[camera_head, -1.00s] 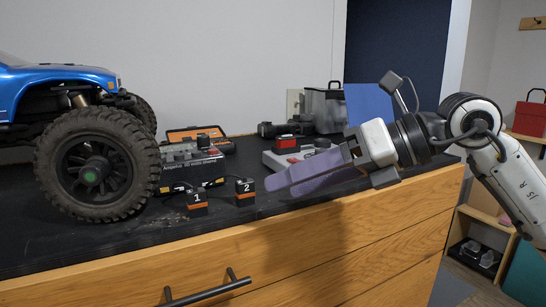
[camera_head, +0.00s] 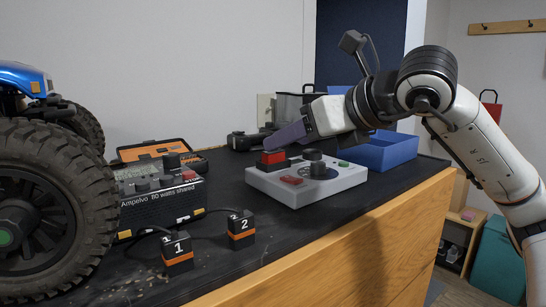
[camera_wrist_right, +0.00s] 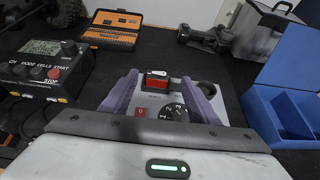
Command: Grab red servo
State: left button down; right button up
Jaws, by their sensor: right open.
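The red servo (camera_head: 272,157), a small red-topped block with a dark lower part, sits on a grey test box (camera_head: 315,190) with a round dark knob and a red switch. In the right wrist view the red servo (camera_wrist_right: 157,80) lies between the fingers of my right gripper (camera_wrist_right: 160,82). These purple fingers are open, one on each side of it with gaps. In the head view my right gripper (camera_head: 284,140) reaches in from the right, its fingertips above and partly behind the servo. My left gripper is not in view.
A blue truck (camera_head: 50,180) with big tyres stands at left. A black charger (camera_head: 160,200) and two numbered blocks (camera_head: 178,250) (camera_head: 241,229) are left of the box. An orange case (camera_head: 155,150) is behind. A blue divided tray (camera_head: 390,152) stands right.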

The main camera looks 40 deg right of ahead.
aim_at(280, 162)
jog(key=p+x, duration=0.1)
jog(key=x, duration=0.3)
jog(key=shift+w+a+f, duration=0.15)
jog(key=shift+f, duration=0.1)
jog(key=shift+c, duration=0.5)
jog(key=c, duration=1)
jog(key=shift+r, duration=0.1)
jog(key=shift+c, duration=0.2)
